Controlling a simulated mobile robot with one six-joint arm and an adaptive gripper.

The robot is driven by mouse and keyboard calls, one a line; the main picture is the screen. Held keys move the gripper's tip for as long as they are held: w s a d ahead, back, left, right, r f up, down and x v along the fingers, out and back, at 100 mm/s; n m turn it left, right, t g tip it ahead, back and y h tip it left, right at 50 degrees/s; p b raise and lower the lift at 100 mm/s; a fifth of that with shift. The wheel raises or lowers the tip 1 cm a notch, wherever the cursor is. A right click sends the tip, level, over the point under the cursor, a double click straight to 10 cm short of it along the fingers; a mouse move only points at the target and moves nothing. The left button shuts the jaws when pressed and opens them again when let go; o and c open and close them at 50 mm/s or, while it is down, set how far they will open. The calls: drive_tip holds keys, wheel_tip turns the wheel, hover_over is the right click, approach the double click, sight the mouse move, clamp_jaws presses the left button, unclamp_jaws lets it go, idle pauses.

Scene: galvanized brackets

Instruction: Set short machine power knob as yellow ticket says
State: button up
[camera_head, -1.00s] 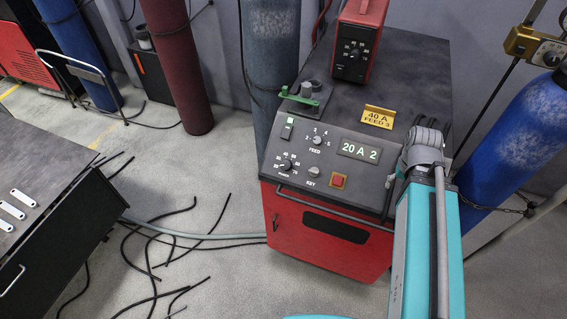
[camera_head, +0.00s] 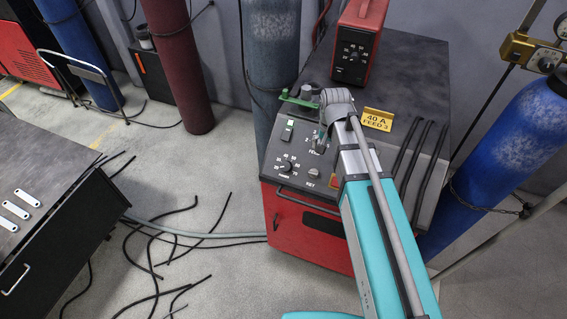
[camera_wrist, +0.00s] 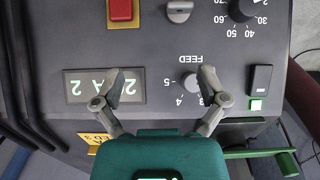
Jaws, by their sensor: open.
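The short red machine (camera_head: 300,236) has a dark sloping panel with a power knob (camera_head: 286,166), which shows upside down at the top right of the wrist view (camera_wrist: 241,9). Its scale numbers include 30, 40, 50, 60 and 70. The yellow ticket (camera_head: 377,119) on the machine top reads "40 A FEED 3". My gripper (camera_wrist: 161,76) is open and empty over the panel, between the display (camera_wrist: 92,88) and the FEED knob (camera_wrist: 190,82). The power knob is clear of both fingers. One finger partly covers the display, and its pointer setting is too small to read.
A smaller red unit (camera_head: 358,42) with its own dial stands at the back of the machine top. A front rail (camera_head: 293,192) runs below the panel. A blue cylinder (camera_head: 490,150) stands at right.

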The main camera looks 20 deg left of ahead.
drive_tip(key=r, duration=0.1)
hover_over(286, 164)
drive_tip(key=shift+r+p, duration=0.1)
drive_tip(key=shift+p, duration=0.35)
wheel_tip(286, 164, down, 14)
drive_tip(key=b, duration=1.3)
drive_tip(key=shift+b, duration=0.4)
drive_tip(key=shift+r, duration=0.1)
